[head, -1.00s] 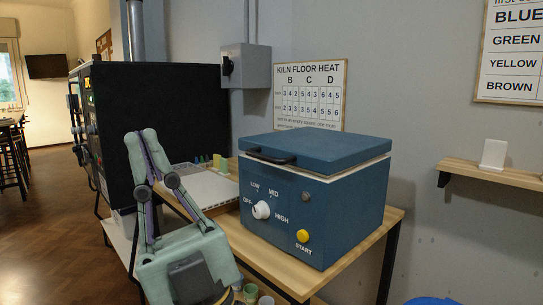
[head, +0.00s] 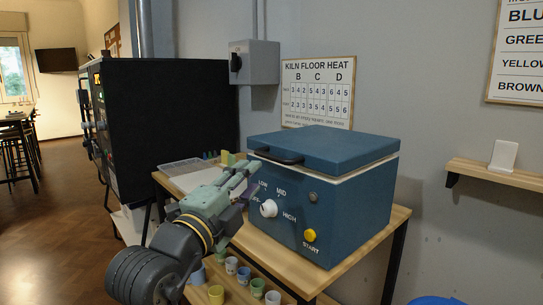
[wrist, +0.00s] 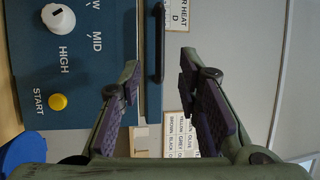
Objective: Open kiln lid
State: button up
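The blue kiln (head: 345,210) stands on a wooden table with its flat lid (head: 325,148) down; a pale seam shows below the lid. A dark handle (head: 275,155) sticks out from the lid's front edge. My gripper (head: 244,174) is just left of and a little below the handle, apart from it. In the wrist view the handle (wrist: 158,42) lies ahead, in the gap between the two spread fingers of my gripper (wrist: 160,92). The gripper is open and empty. The white knob (head: 268,208) and yellow START button (head: 309,235) are on the kiln's front.
Several small cups (head: 257,287) stand on a shelf below the table. A black oven-like cabinet (head: 170,110) stands at the left. A grey switch box (head: 254,62) and a heat chart (head: 317,92) hang on the wall behind. Space above the lid is clear.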

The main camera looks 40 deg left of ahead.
aim_at(270, 159)
jog(key=p+x, duration=0.3)
jog(key=x, duration=0.6)
jog(key=shift+w, duration=0.25)
jog(key=shift+w+a+r, duration=0.1)
jog(key=shift+w+a, duration=0.1)
jog(key=shift+w, duration=0.35)
jog(key=shift+c, duration=0.3)
grip_shut()
